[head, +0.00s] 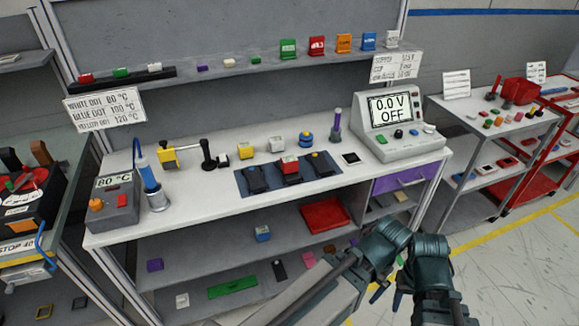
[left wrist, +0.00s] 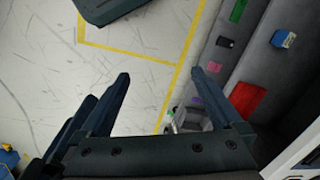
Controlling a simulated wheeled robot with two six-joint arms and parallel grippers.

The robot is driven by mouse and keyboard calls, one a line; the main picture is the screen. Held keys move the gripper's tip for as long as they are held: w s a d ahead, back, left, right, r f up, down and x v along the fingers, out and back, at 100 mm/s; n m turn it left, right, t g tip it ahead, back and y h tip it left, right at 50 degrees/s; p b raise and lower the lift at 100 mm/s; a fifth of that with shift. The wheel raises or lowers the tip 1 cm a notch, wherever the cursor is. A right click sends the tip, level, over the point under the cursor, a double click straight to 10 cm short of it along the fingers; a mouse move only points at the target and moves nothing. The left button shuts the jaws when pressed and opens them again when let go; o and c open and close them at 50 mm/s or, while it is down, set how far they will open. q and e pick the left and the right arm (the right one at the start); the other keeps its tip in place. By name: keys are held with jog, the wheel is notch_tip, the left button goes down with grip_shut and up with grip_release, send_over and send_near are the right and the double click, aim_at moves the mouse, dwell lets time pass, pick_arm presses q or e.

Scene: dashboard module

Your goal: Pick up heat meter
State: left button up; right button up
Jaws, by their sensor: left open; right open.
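No object is labelled as a heat meter, so I cannot tell for sure which one it is. A grey unit (head: 113,204) with an "80 °C" display and an orange knob stands at the workbench's left end. A blue-handled tool (head: 148,175) stands in a metal holder beside it. My left gripper (left wrist: 160,74) is open and empty above the floor.
The workbench (head: 215,190) holds a dark blue mat, small coloured blocks and a console (head: 398,128) reading "0.0 V OFF". A red tray (head: 325,215) and loose parts lie on its lower shelves. A grey rack (head: 490,150) stands right. Open floor lies in front.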

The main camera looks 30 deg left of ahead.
dwell(0.3)
pick_arm(q)
jog(key=m+t+y+b, duration=1.25)
jog(key=m+b, duration=0.35)
jog(key=m, duration=0.6)
send_near(290, 165)
jog(key=shift+g, duration=0.25)
jog(key=x, duration=0.7)
jog(key=shift+w+d+r, duration=0.1)
